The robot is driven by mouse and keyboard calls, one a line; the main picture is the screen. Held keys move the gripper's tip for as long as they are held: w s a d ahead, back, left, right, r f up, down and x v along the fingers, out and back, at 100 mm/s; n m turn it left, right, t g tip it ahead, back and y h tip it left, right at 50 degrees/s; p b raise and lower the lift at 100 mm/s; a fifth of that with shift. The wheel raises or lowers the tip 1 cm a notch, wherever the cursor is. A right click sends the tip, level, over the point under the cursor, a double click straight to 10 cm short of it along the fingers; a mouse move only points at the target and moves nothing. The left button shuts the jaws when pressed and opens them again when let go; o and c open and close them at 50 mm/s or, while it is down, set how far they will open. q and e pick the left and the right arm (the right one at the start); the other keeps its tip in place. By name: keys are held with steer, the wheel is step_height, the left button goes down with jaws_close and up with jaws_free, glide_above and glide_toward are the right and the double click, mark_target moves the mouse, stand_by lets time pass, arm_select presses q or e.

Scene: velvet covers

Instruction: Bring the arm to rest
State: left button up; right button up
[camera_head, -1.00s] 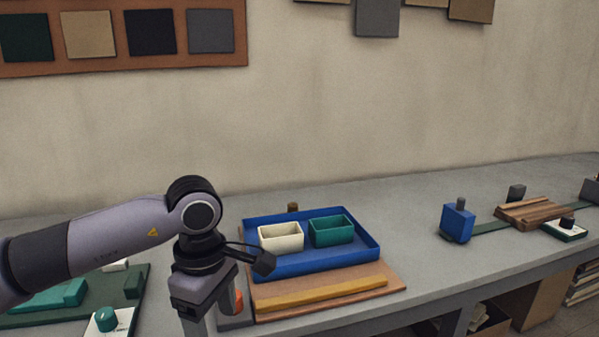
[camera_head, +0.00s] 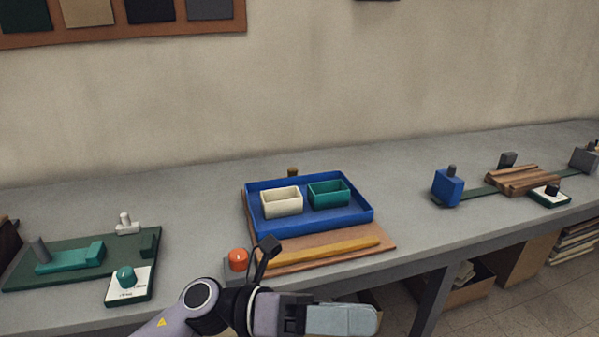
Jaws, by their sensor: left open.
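My left arm comes in at the bottom of the picture, low in front of the table (camera_head: 200,166). Its left gripper (camera_head: 342,320) points to the right, open, and I see nothing held in it. It is in front of the table's front edge, below the wooden board with the blue tray. The near finger hides the other one. My right gripper is not in view.
The blue tray (camera_head: 367,210) holds a cream box (camera_head: 281,204) and a green box (camera_head: 328,196). An orange knob (camera_head: 238,259) is close above my left wrist. A green board (camera_head: 60,279) lies at left, a blue block (camera_head: 447,188) at right. Boxes stand below the table.

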arm_select(q)
steer(key=w+a+f+n+t+y+p, duration=0.1)
steer(key=w+a+f+n+t+y, duration=0.2)
steer(key=n+t, duration=0.55)
steer(key=w+a+f+n+t+y+p, duration=0.15)
steer(key=a+n+t, duration=0.35)
steer(key=n, duration=0.6)
steer(key=w+a+f+n+t+y+p, duration=0.1)
steer(key=w+a+n+t+y, duration=0.25)
steer(key=n+t, duration=0.5)
steer(key=s+a+f+n+g+y+p, duration=0.1)
steer(key=s+a+f+n+g+y, duration=0.3)
steer(key=s+a+f+n, duration=0.3)
steer(key=s+a+f+n+g+y+p, duration=0.1)
steer(key=s+a+f+n+g+y, duration=0.2)
steer(key=f, duration=1)
steer(key=s+a+n+y, duration=0.2)
steer(key=s+a+n, duration=0.2)
steer(key=a+n, duration=0.1)
steer(key=shift+n+g+p, duration=0.3)
steer(key=shift+n+g, duration=0.1)
steer(key=shift+n, duration=0.1)
